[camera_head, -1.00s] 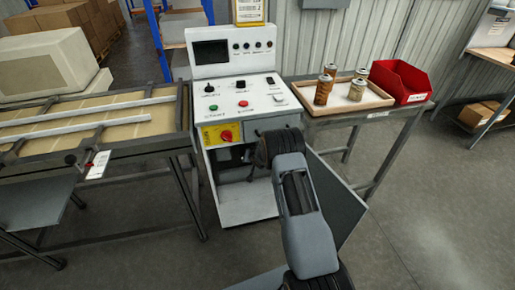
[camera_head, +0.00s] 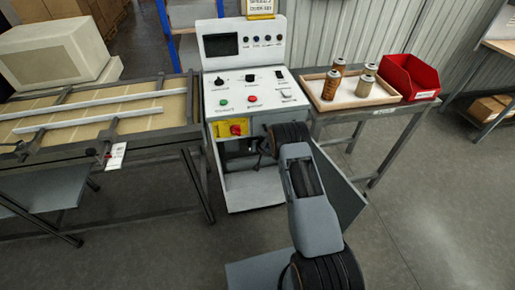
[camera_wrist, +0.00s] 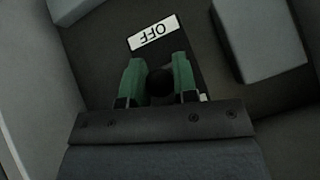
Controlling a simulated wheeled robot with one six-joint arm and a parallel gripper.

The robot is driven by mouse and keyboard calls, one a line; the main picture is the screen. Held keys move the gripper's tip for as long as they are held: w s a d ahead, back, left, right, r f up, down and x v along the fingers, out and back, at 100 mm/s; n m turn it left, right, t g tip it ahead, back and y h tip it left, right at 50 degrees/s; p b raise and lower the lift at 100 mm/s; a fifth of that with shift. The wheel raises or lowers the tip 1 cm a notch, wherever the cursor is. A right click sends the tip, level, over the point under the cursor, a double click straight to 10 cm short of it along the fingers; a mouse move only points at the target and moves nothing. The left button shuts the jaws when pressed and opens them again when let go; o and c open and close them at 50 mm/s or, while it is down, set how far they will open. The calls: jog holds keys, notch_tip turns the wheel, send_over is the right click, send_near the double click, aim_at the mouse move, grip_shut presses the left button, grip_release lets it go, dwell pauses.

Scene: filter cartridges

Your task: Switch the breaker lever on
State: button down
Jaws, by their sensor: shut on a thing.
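In the wrist view, my gripper (camera_wrist: 159,84) has two green fingers shut on the dark round knob of the breaker lever (camera_wrist: 160,83). A white label reading OFF (camera_wrist: 153,32), upside down in this view, lies just beyond the fingertips. Part of another pale label shows by the right finger, mostly hidden. In the head view the lever cannot be made out; my arm reaches into the open lower part of the white control cabinet (camera_head: 229,188) and hides most of that spot.
The cabinet's grey door (camera_head: 344,190) stands open at the right. A red rotary switch on a yellow plate (camera_head: 222,129) is above the opening. A tray (camera_head: 325,104) with several cartridges and a red bin (camera_head: 410,78) stand right; a conveyor table (camera_head: 60,148) stands left.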

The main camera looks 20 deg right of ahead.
jog(key=c, duration=0.9)
grip_release()
jog(key=shift+r, duration=0.1)
jog(key=shift+s+r, duration=0.2)
jog(key=shift+r, duration=0.05)
jog(key=s+d+r+b, duration=0.1)
jog(key=s+b, duration=0.1)
jog(key=s, duration=1.1)
jog(key=shift+s+d+r+b, duration=0.25)
jog(key=shift+d+r+b, duration=0.05)
jog(key=shift+d+b, duration=0.1)
